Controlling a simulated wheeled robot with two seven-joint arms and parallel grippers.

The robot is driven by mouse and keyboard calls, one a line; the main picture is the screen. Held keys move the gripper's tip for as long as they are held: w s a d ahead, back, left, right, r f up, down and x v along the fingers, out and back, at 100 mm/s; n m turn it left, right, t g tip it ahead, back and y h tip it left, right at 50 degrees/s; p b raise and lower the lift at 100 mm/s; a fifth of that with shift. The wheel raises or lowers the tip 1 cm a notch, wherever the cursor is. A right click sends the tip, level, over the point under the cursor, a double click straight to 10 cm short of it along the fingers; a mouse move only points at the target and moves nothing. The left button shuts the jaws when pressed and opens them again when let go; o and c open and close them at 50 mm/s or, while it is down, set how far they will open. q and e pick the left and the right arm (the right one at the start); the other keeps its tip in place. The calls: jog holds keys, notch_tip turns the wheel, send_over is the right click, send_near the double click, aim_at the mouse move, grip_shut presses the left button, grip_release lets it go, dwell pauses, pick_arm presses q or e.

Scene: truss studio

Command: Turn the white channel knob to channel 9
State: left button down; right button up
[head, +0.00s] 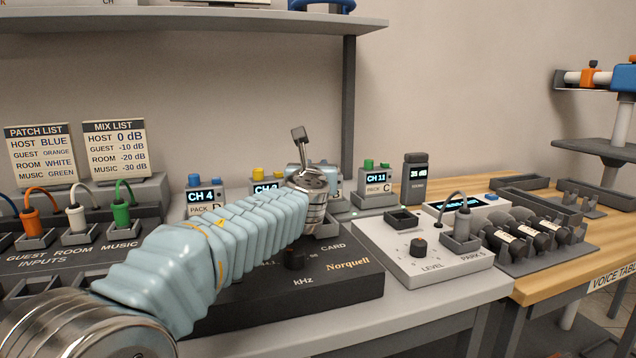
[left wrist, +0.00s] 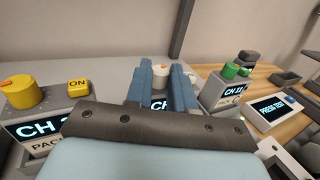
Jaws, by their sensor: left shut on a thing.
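The white channel knob (left wrist: 159,77) shows in the left wrist view, on top of a pack whose lit display (left wrist: 158,104) starts with "CH"; the number is hidden. My left gripper (left wrist: 161,84) has one blue finger on each side of this knob and is shut on it. In the head view my left arm reaches over the desk to that pack, and the wrist hides the knob and most of the display. My right gripper is in neither view.
The pack with a yellow knob (left wrist: 22,91) stands left of my gripper, and the CH 11 pack (head: 375,187) with green controls stands right. A CH 4 pack (head: 204,198) is further left. The Norquell unit (head: 345,283) lies below my arm. A shelf (head: 200,22) hangs above.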

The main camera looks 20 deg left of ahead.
pick_arm(q)
jog(key=shift+a+m+h+b, duration=0.2)
jog(key=shift+m+h+b, duration=0.35)
jog(key=shift+m+h, duration=0.7)
jog(key=shift+h, duration=0.45)
jog(key=c, duration=1.2)
grip_release()
jog(key=s, duration=1.4)
